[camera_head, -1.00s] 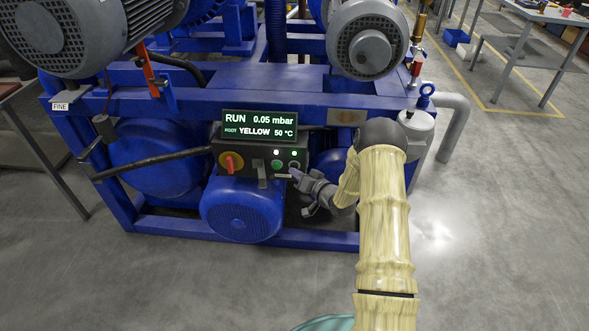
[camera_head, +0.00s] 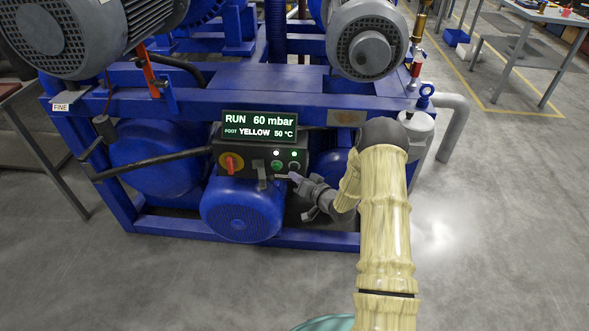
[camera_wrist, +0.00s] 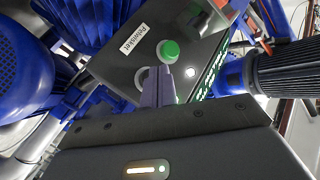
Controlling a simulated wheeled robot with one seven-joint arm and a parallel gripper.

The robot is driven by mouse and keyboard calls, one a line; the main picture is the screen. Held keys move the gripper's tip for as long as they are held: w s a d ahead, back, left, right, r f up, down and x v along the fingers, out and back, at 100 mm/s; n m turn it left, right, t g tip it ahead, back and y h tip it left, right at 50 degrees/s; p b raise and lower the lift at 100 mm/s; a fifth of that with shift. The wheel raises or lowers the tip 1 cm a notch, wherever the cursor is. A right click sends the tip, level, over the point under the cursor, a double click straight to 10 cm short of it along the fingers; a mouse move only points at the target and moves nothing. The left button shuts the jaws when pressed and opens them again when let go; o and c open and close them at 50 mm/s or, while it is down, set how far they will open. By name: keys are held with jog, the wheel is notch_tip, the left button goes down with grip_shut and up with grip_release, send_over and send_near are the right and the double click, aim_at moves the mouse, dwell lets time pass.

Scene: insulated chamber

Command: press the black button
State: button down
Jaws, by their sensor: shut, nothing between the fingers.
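The control box (camera_head: 256,172) is on the front of the blue pump frame. On its face are a green button (camera_head: 277,165) and, just right of it, the black button (camera_head: 294,166) in a pale ring. My gripper (camera_head: 292,176) is shut and empty, its fingertips just below the black button in the head view. In the wrist view my fingertips (camera_wrist: 158,72) cover part of a pale-ringed round control (camera_wrist: 142,78) beside the green button (camera_wrist: 168,50). I cannot tell whether they touch it.
A display (camera_head: 260,125) above the box reads RUN, 60 mbar, FOOT YELLOW, 50 °C. A red knob on yellow (camera_head: 230,163) sits at the box's left. A blue motor (camera_head: 242,211) is below, and a dark bar (camera_head: 150,164) runs left. Open floor (camera_head: 480,240) lies right.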

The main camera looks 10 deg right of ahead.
jog(key=s, duration=0.1)
jog(key=s+a, duration=0.1)
jog(key=s, duration=0.1)
jog(key=s+p, duration=0.1)
jog(key=s, duration=0.1)
jog(key=shift+a, duration=0.35)
jog(key=shift+d, duration=0.1)
dwell(0.4)
jog(key=shift+w, duration=0.1)
